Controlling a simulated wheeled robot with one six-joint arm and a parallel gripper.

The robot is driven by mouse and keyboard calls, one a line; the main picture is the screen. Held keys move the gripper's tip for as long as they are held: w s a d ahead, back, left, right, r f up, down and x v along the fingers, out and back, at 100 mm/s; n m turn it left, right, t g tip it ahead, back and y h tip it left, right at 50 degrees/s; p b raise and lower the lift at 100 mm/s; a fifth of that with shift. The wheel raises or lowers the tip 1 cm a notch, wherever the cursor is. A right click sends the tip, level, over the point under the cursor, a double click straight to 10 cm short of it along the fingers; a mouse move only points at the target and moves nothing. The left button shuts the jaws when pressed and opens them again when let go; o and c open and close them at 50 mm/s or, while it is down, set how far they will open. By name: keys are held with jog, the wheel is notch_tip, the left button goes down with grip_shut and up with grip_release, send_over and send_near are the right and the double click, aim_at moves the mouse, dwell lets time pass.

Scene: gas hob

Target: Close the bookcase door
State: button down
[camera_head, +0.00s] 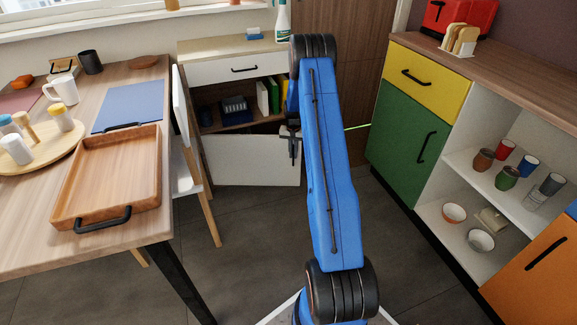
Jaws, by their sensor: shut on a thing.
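The bookcase (225,53) stands at the back, left of centre, with a white drawer and an open shelf above its lower white door (250,167). A dark gap shows above the door's top edge, so it appears partly open. My gripper (292,148) is at the door's upper right, shut on what looks like the door's edge or handle. The dark fingers and my blue arm hide the exact contact and the bookcase's right side.
A wooden table (95,255) with a tray (110,180) stands at left, and a white chair (187,135) stands between it and the bookcase. A green and yellow cabinet (405,130) is at right. Grey floor (245,225) is clear before the bookcase.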

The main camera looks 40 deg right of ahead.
jog(key=w+d+n, duration=0.2)
jog(key=w+d, duration=0.5)
jog(key=w, duration=0.1)
jog(key=shift+w+d+n, duration=0.15)
jog(key=shift+w+n, duration=0.25)
jog(key=c, duration=1.9)
grip_release()
jog(key=shift+d, duration=0.1)
notch_tip(320, 180, up, 17)
jog(key=shift+r, duration=0.15)
